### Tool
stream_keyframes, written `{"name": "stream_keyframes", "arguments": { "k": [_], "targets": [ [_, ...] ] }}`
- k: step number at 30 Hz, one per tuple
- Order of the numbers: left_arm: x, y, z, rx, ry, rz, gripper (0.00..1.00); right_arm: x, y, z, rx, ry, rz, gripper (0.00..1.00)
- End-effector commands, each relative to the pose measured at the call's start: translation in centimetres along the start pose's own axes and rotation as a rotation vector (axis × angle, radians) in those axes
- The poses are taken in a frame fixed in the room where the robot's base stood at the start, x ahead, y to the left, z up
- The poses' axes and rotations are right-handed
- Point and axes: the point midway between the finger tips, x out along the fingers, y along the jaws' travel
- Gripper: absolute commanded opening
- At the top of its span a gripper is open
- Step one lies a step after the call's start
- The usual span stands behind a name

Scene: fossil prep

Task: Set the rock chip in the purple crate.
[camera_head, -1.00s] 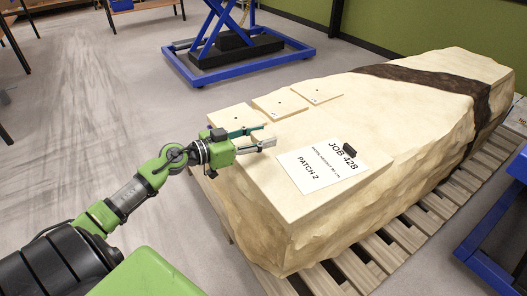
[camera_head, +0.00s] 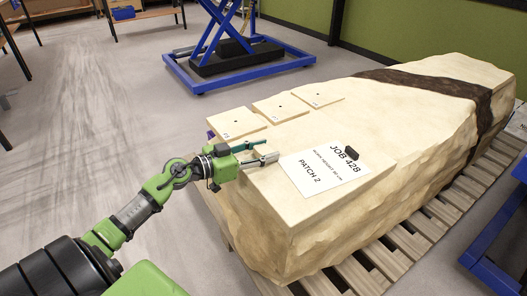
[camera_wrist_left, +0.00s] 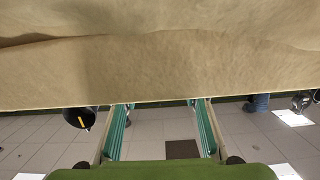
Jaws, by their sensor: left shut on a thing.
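My left gripper (camera_head: 263,151) is over the near left part of the big pale rock block (camera_head: 310,205). Its teal fingers stand apart, with a small pale grey piece at their tips, likely the rock chip (camera_head: 268,158), hard to make out. In the left wrist view, the fingers (camera_wrist_left: 162,118) reach toward a broad tan surface, and no chip shows clearly between them. A small purple patch (camera_head: 210,134) beside the block's left edge may be the purple crate; the rest is hidden. My right gripper is not in view.
A white job card (camera_head: 324,172) with a small dark object (camera_head: 351,153) lies just right of the gripper. Several square tiles (camera_head: 237,123) lie behind it. The block rests on a wooden pallet (camera_head: 410,238). A blue lift (camera_head: 240,68) stands behind; the floor at left is clear.

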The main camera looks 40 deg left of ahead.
Motion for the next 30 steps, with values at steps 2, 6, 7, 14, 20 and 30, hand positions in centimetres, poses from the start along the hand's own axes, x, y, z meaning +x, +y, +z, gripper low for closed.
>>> {"name": "stream_keyframes", "arguments": {
  "k": [2,6,7,14,20,30],
  "targets": [
    [0.0,0.0,0.1,-0.002,0.0,0.0,0.47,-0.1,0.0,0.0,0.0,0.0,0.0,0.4],
    [0.0,0.0,0.1,-0.002,0.0,0.0,0.56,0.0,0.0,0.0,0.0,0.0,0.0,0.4],
    [0.0,0.0,0.1,-0.002,0.0,0.0,0.56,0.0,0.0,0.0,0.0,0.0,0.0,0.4],
    [0.0,0.0,0.1,0.0,0.0,0.0,0.56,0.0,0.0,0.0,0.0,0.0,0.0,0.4],
    [-1.5,0.0,-0.1,-0.003,-0.003,0.0,0.56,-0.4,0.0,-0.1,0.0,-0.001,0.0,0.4],
    [-7.7,0.0,-0.2,-0.004,-0.004,-0.002,0.56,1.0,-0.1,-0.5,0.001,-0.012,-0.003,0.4]
  ]
}}
